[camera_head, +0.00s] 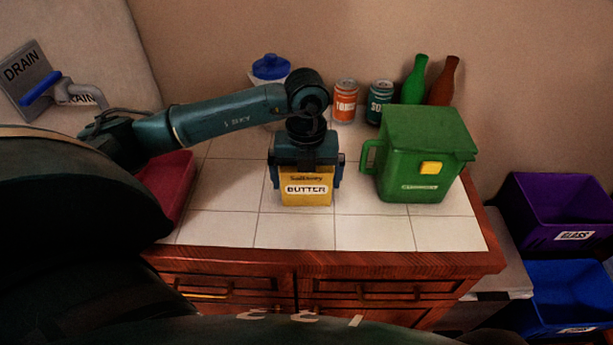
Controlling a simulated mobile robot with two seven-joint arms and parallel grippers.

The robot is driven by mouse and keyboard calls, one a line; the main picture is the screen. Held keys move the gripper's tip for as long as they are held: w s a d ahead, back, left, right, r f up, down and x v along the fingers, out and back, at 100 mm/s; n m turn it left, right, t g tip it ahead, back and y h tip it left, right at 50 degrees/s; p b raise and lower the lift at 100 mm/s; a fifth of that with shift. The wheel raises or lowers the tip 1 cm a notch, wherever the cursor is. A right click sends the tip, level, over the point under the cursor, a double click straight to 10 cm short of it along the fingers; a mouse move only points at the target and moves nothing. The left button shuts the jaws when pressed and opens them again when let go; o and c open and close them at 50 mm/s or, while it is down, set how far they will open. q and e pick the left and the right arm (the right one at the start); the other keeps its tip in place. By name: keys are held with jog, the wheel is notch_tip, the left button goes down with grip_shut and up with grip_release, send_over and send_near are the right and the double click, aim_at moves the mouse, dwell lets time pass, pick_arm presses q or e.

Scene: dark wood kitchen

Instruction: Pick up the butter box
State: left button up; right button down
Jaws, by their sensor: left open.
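The yellow butter box (306,197), with a white BUTTER label, stands upright on the white tiled counter. My left gripper (306,180) points down over it from behind and above. Its two dark fingers are open, one on the left side and one on the right side of the box. I cannot tell whether the fingers touch the box. The gripper body hides the top of the box. My right gripper is not in view.
A green lidded container (420,150) with a handle stands close right of the box. Behind are two cans (345,100), a green bottle (415,80), a brown bottle (445,82) and a blue-lidded jar (270,68). A red container (168,180) is at left. The counter front is clear.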

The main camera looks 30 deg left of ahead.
pick_arm(q)
jog(key=shift+f, duration=0.1)
jog(key=shift+c, duration=0.2)
jog(key=c, duration=0.8)
